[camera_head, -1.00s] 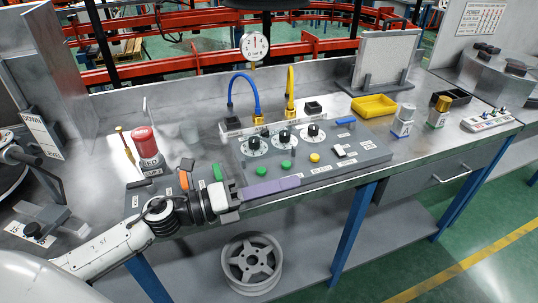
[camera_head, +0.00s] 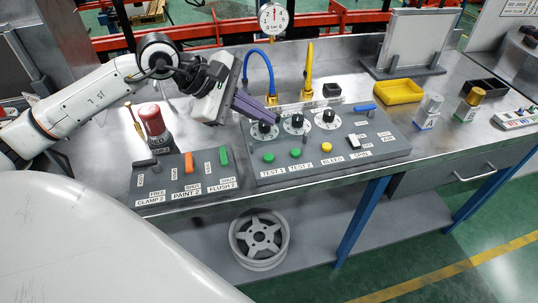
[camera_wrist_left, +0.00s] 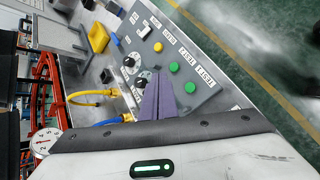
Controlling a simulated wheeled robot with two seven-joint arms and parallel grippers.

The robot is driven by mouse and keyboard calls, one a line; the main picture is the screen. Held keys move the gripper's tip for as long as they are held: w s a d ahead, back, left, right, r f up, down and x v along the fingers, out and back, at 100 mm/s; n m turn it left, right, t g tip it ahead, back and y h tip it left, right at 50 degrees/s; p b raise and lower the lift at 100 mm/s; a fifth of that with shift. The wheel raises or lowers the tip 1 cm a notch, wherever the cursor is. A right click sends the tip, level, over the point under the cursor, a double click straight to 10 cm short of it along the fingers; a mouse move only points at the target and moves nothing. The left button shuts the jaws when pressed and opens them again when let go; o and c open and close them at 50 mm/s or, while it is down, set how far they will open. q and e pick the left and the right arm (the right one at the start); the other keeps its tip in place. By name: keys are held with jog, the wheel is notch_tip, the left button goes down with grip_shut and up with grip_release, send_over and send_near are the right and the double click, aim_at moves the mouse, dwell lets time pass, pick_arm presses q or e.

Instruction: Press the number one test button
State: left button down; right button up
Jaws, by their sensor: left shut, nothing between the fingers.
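The test 1 button (camera_head: 268,157) is a round green button at the left of the grey control panel's front row, above the label "TEST 1". It also shows in the left wrist view (camera_wrist_left: 190,88), to the right of the purple fingers. A like green test 2 button (camera_head: 295,152) is to its right. My left gripper (camera_head: 272,117) has purple fingers shut with nothing between them. In the head view its tips overlap the left dial, up from the test 1 button and apart from it. My right gripper is not in view.
A yellow bleed button (camera_head: 326,147) and a white spin switch (camera_head: 353,141) share the panel. Blue (camera_head: 258,62) and yellow hoses (camera_head: 309,68) rise behind it. A smaller panel with orange (camera_head: 189,163) and green levers and a red-topped cylinder (camera_head: 153,121) are at left.

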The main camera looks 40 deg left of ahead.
pick_arm(q)
jog(key=b, duration=0.4)
send_over(269, 158)
jog(key=a, duration=0.1)
jog(key=f, duration=0.7)
jog(key=shift+s+a+f, duration=0.1)
jog(key=shift+s+f, duration=0.2)
jog(key=shift+f+b, duration=0.45)
jog(key=shift+f, duration=0.1)
dwell(0.7)
jog(key=shift+f+b, duration=0.4)
jog(key=shift+b, duration=0.3)
jog(key=shift+f+b, duration=0.45)
jog(key=shift+b, duration=0.15)
dwell(0.4)
dwell(0.4)
jog(key=shift+r+p, duration=0.3)
jog(key=shift+r, duration=0.6)
jog(key=shift+r, duration=0.1)
